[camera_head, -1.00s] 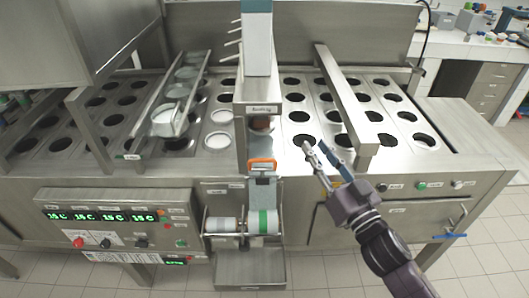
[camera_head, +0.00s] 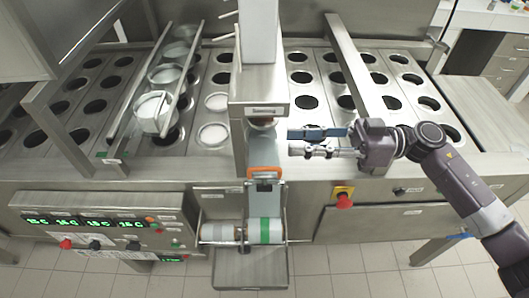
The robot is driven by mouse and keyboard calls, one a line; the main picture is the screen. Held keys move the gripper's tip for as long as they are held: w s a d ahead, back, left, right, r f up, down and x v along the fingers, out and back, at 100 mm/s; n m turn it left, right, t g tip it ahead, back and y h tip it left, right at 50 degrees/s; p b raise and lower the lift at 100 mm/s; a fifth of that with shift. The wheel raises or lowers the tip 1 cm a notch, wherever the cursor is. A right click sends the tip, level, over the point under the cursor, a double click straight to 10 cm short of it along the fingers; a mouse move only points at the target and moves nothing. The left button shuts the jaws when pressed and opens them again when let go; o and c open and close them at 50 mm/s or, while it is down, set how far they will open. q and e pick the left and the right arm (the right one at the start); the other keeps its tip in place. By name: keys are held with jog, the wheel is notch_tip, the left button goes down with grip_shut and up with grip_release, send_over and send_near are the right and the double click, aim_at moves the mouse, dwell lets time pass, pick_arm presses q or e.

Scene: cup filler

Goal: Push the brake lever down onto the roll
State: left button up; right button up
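The roll (camera_head: 264,231), pale with a green band, sits in a metal holder on the front of the machine. A grey strip-like part with an orange loop (camera_head: 264,173) at its top stands just above the roll. It looks like the brake lever, but I cannot tell for sure. My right gripper (camera_head: 291,142) comes in from the right, with its two fingers pointing left. They are apart with nothing between them. It is right of the metal column and above and to the right of the orange loop, without clear contact. My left gripper is out of view.
A metal column (camera_head: 259,90) rises behind the orange part. A red knob on a yellow plate (camera_head: 344,197) sits on the front panel, below my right gripper. A slanted rail (camera_head: 351,75) crosses the cup holes. A digital control panel (camera_head: 100,222) is at left.

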aim_at(277, 169)
notch_tip(277, 169, down, 8)
jog(key=s+p, duration=0.1)
jog(key=p, duration=0.1)
jog(key=a, duration=0.2)
jog(key=a+p, duration=0.1)
jog(key=a, duration=0.3)
jog(key=shift+s+a+r+p, duration=0.1)
jog(key=shift+a+r+p, duration=0.1)
jog(key=shift+r+p, duration=0.2)
jog(key=shift+a+f, duration=0.15)
jog(key=shift+a, duration=0.35)
jog(key=shift+c, duration=0.7)
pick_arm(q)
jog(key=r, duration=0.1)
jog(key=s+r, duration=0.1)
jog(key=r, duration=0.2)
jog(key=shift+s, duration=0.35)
pick_arm(e)
grip_shut()
